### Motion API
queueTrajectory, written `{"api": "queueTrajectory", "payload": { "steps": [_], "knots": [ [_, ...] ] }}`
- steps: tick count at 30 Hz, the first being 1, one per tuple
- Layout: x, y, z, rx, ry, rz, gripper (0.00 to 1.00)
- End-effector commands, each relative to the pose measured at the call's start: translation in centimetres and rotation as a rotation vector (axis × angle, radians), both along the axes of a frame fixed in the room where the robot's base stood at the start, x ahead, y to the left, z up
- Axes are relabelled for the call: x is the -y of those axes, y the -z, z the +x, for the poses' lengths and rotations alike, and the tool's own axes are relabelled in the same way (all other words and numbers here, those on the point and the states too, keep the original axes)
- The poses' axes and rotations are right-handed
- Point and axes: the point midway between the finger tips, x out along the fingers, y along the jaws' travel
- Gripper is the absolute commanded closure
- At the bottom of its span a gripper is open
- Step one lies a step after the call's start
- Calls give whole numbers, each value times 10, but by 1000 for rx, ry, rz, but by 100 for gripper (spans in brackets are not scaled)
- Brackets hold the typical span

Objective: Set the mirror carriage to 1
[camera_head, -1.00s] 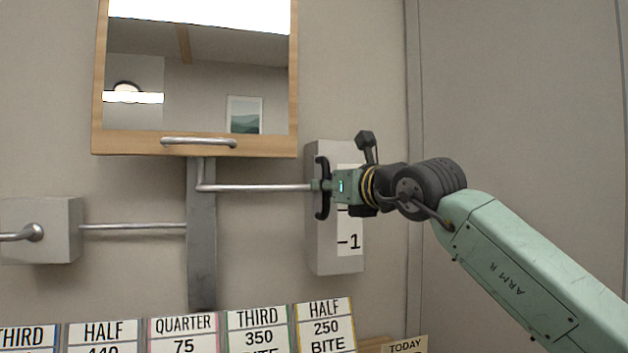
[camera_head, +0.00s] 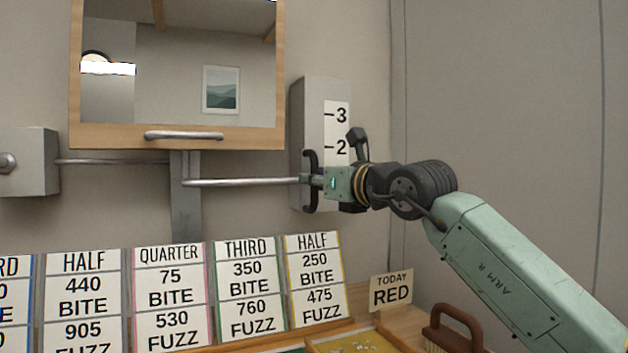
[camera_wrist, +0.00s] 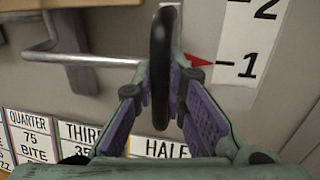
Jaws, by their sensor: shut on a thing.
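The mirror carriage is a wood-framed mirror (camera_head: 205,95) on a grey vertical rail (camera_head: 186,205), with a side rod (camera_head: 240,182) running right to a black upright handle (camera_head: 310,160). My gripper (camera_head: 313,182) is shut on this handle, which also shows between the purple-padded fingers in the wrist view (camera_wrist: 160,45). A white scale strip (camera_head: 336,125) shows 3 and 2 in the head view; my gripper hides the mark below. In the wrist view, a red pointer (camera_wrist: 199,61) is beside the 1 mark, level with it or very slightly above.
A grey wall box (camera_head: 28,160) with a rod is at the left. Several numbered cards (camera_head: 250,290) stand below the mirror. A "TODAY RED" card (camera_head: 391,291), a brown-handled brush (camera_head: 452,325) and a tray edge (camera_head: 345,340) are at the lower right.

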Motion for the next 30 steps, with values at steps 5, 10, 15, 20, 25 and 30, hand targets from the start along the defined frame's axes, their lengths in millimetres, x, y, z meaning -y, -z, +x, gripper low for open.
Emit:
{"api": "queueTrajectory", "payload": {
  "steps": [5, 10, 15, 20, 25, 30],
  "knots": [
    [-1, 8, 1, -18, -3, -8, 87],
    [-1, 7, 1, -14, -2, -6, 75],
    [-1, 5, 0, -11, -2, -5, 67],
    [-1, 4, 0, -9, -1, -4, 67],
    [3, 4, -4, -9, 0, -4, 67],
    [16, 4, -27, -8, 2, -4, 67]
  ]
}}
